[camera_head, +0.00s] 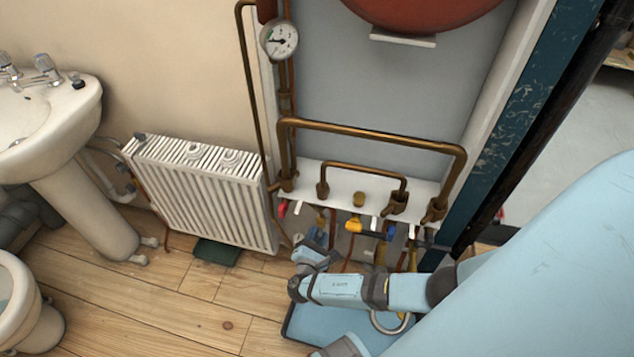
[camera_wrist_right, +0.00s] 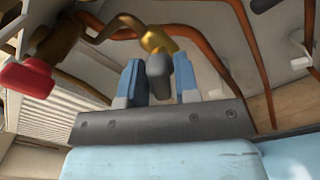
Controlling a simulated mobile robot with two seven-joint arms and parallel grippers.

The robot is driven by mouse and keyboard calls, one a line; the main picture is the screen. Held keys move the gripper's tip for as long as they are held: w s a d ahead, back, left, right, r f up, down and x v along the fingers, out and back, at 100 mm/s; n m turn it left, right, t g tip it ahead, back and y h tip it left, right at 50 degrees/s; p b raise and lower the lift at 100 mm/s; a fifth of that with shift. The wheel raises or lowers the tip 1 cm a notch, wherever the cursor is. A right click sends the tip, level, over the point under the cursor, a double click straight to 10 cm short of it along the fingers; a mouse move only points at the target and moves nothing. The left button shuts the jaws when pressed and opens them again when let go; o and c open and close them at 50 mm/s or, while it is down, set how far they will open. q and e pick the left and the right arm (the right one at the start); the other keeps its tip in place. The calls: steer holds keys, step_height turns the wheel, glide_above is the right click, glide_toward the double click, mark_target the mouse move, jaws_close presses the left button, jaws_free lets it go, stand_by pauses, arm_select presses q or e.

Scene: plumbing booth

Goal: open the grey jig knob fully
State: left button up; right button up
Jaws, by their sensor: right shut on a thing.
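The grey jig knob (camera_wrist_right: 158,73) sits on a brass valve body (camera_wrist_right: 157,40) in the right wrist view. My right gripper (camera_wrist_right: 160,80) has one blue finger on each side of the knob and is shut on it. In the head view my right gripper (camera_head: 316,240) reaches in from the right, below the white pipe shelf (camera_head: 340,186). The knob cannot be made out there. My left gripper is not in view.
A red knob (camera_head: 282,208) is left of my right gripper, and yellow (camera_head: 353,224) and blue (camera_head: 390,232) knobs are to its right. Copper pipes (camera_head: 370,133) run above. A white radiator (camera_head: 205,190) stands at left. Wooden floor (camera_head: 180,310) in front is clear.

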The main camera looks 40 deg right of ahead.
steer(key=n+p, duration=0.2)
steer(key=n, duration=0.2)
steer(key=shift+r, duration=0.15)
steer(key=shift+n+p, duration=0.55)
steer(key=shift+n, duration=0.65)
steer(key=shift+d, duration=0.1)
steer(key=o, duration=0.7)
